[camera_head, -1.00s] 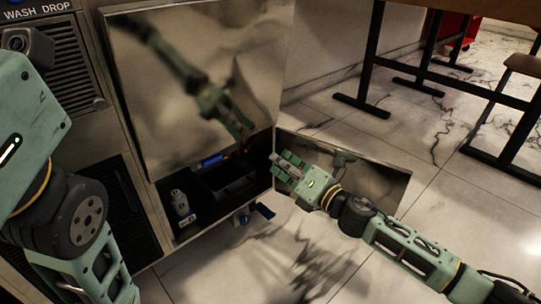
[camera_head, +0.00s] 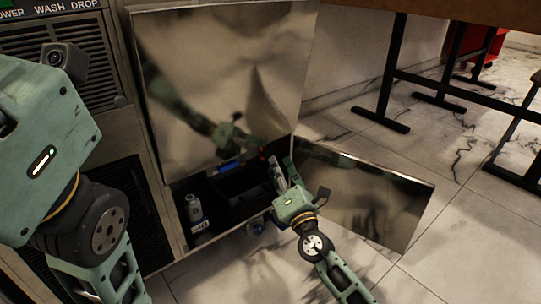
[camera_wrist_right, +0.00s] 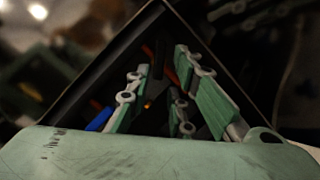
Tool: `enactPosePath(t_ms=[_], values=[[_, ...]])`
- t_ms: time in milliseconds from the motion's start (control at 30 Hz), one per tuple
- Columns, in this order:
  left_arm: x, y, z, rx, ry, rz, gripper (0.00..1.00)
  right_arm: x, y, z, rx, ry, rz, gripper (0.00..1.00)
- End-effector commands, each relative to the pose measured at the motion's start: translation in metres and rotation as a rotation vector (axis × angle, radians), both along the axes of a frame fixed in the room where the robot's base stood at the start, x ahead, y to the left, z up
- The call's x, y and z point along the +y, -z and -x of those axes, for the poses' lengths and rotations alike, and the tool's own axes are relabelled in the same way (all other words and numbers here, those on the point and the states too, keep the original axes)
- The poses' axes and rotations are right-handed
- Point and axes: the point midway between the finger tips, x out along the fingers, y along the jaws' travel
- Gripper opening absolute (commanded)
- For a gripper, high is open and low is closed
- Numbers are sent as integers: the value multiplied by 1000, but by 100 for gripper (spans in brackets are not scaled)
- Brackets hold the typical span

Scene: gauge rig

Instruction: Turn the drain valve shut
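My right gripper (camera_head: 281,172) is at the front right corner of the open lower cabinet (camera_head: 180,240), with its fingertips at the opening. In the right wrist view its two fingers (camera_wrist_right: 162,92) stand apart with no object clearly held between them. A longer blue part (camera_head: 229,167) lies inside the cabinet. The wrist view shows a blue piece (camera_wrist_right: 98,121) beside the left finger. My left arm is at the left; its gripper is out of view.
A white bottle (camera_head: 195,211) stands inside the cabinet at left, beside a dark bin (camera_head: 235,185). A shiny raised panel (camera_head: 225,80) is above the opening. Another shiny panel (camera_head: 370,200) is right of my gripper. A table (camera_head: 450,90) stands behind; marble floor is clear at lower right.

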Motion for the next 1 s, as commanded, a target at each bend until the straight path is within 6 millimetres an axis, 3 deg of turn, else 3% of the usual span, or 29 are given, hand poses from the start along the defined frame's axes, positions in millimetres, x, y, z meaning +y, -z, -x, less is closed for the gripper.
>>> enactPosePath(t_ms=[200, 400, 733, 1000], values=[[0, 17, 0, 0, -1, 0, 31, 13, -7, -34, -2, -1, -3, 20], [0, 24, 0, 1, -1, 0, 31, 18, -13, -51, -2, -1, 0, 20], [0, 24, 0, 1, -1, 0, 31, 19, -15, -54, 0, -2, 1, 19], [0, 24, -1, 1, -1, 0, 31, 18, -14, -54, 1, -1, 2, 0]])
